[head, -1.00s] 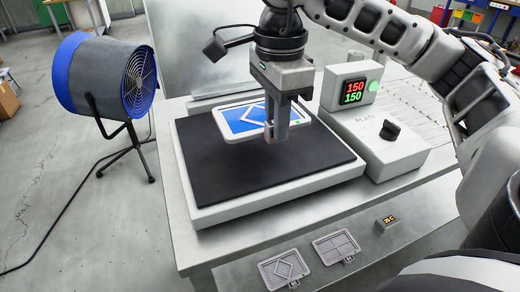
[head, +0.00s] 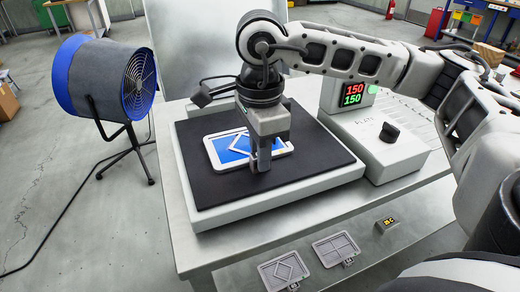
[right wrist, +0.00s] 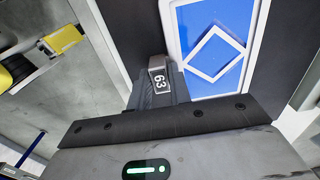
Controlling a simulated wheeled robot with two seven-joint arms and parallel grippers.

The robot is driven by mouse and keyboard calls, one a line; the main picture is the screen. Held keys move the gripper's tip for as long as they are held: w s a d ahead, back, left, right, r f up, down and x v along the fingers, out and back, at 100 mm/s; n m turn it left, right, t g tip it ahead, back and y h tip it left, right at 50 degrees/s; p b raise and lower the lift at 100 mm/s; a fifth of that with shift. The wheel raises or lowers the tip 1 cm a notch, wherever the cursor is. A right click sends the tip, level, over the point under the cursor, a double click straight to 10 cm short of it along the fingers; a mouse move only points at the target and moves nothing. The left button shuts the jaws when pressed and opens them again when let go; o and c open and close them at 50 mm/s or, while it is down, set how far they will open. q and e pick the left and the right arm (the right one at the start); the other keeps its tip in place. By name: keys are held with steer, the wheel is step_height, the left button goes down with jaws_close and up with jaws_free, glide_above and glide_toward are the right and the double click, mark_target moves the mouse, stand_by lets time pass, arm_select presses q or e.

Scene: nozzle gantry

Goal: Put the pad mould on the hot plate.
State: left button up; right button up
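The pad mould (head: 226,148), a white frame with a blue field and a raised white diamond, is over the left-middle of the black hot plate (head: 215,187). It looks level and at or very close to the surface; its underside is hidden, so I cannot tell contact for certain. My right gripper (head: 264,163) points down at the mould's right front part, shut on its edge. My left gripper is not in view.
A control box (head: 390,150) with a black knob and a display reading 150 over 150 stands right of the plate. Two grey moulds (head: 285,270) (head: 335,248) and a small yellow-lit block (head: 385,224) lie on the lower shelf. A blue fan (head: 100,75) stands left.

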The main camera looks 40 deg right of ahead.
steer(key=o, duration=0.3)
steer(key=shift+r+p, duration=0.25)
steer(key=shift+p, duration=0.05)
steer(key=shift+r, duration=0.4)
step_height(320, 180, up, 11)
steer(key=shift+p, duration=0.4)
